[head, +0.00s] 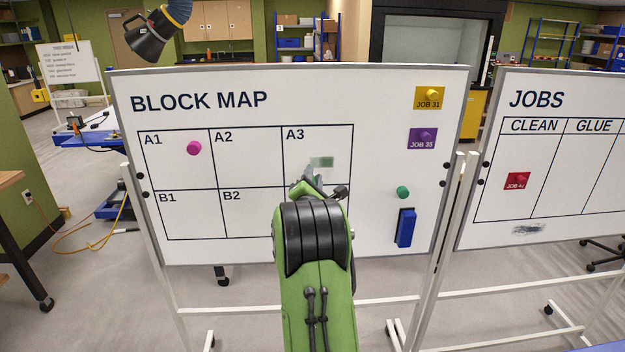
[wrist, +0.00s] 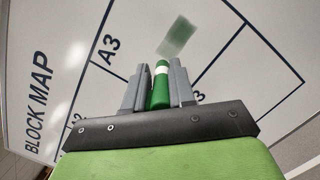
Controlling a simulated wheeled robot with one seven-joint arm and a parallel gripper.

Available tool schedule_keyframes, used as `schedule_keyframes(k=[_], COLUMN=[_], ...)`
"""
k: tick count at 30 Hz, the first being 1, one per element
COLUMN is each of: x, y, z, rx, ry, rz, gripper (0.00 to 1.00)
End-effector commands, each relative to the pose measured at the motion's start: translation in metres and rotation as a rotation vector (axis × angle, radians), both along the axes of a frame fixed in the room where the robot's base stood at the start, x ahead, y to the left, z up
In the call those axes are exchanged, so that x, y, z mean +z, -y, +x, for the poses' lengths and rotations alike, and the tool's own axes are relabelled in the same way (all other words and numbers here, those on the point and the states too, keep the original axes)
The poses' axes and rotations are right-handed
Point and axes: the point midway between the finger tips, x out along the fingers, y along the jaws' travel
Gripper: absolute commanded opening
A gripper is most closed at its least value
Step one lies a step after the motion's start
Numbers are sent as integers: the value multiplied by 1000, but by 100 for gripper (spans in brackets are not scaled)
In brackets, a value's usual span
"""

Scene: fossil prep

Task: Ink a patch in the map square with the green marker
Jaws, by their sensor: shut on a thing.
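The whiteboard titled BLOCK MAP (head: 290,84) carries a grid with squares A1, A2, A3, B1 and B2 readable. A faint green ink patch (head: 322,162) is in square A3; it also shows in the wrist view (wrist: 177,37). My gripper (wrist: 163,72) is shut on the green marker (wrist: 160,90), which has a white band and points toward the board just below the patch. In the head view my gripper (head: 308,182) is at the lower part of A3, and my arm hides the square below it. I cannot tell whether the marker tip touches the board.
A pink magnet (head: 194,148) sits in A1. A green magnet (head: 403,192), a blue eraser (head: 405,228), a yellow JOB 31 card (head: 429,97) and a purple JOB 35 card (head: 422,138) are right of the grid. A JOBS board (head: 550,90) stands at right.

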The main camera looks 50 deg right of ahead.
Motion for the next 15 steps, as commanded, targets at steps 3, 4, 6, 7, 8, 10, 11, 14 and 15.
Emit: schedule_keyframes(k=[3,4,6,7,8,10,11,14,15], x=[0,0,0,0,0,1,1,1,1], y=[2,2,3,4,4,5,6,7,8], z=[2,2,3,4,4,5,5,7,7], rx=[0,0,0,0,-1,0,0,0,0], ry=[0,-1,-1,-1,0,0,0,0,0], rz=[0,1,1,1,1,0,0,0,0], gripper=[0,0,0,0,0,0,0,0,0])
